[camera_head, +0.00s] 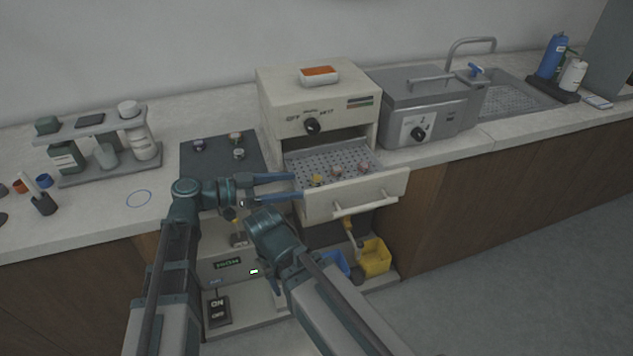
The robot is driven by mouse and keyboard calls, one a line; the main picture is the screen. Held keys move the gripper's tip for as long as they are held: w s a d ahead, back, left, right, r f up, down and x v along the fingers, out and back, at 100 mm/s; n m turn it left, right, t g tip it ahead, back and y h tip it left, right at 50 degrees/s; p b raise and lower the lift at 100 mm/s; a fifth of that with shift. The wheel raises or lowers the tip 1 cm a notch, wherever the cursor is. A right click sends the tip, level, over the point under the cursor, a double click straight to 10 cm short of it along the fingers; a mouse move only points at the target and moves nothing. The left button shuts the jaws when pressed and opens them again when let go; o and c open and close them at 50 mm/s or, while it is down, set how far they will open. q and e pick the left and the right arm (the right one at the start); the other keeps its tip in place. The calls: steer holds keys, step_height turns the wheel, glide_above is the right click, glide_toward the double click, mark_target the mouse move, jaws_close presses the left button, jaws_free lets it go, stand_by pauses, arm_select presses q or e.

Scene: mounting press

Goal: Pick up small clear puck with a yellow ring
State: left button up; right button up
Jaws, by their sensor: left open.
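A small puck with yellow on it (317,180) sits at the front left of the perforated tray (310,163) in the pulled-out drawer. It looks like the clear puck with a yellow ring, but it is too small to make out its clear body. My left gripper (297,185) is open and points right, its two blue fingers apart one above the other in the picture. Its tips are just left of the yellow puck, with nothing visible between them. My right arm's wrist (275,235) shows below it; its fingers cannot be made out.
Two reddish pucks (336,172) (363,168) stand right of the yellow one. Several pucks stand on a dark mat (218,165) at left. The drawer front (355,195) juts out below the cream oven (315,100). A grey bath (420,110) stands to the right.

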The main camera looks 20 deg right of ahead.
mark_target(311, 181)
arm_select(q)
steer(key=d, duration=0.3)
steer(key=w+d, duration=0.1)
steer(key=d, duration=0.1)
steer(key=shift+d+f+b, duration=0.1)
steer(key=shift+f+b, duration=0.25)
steer(key=shift+b, duration=0.05)
jaws_close()
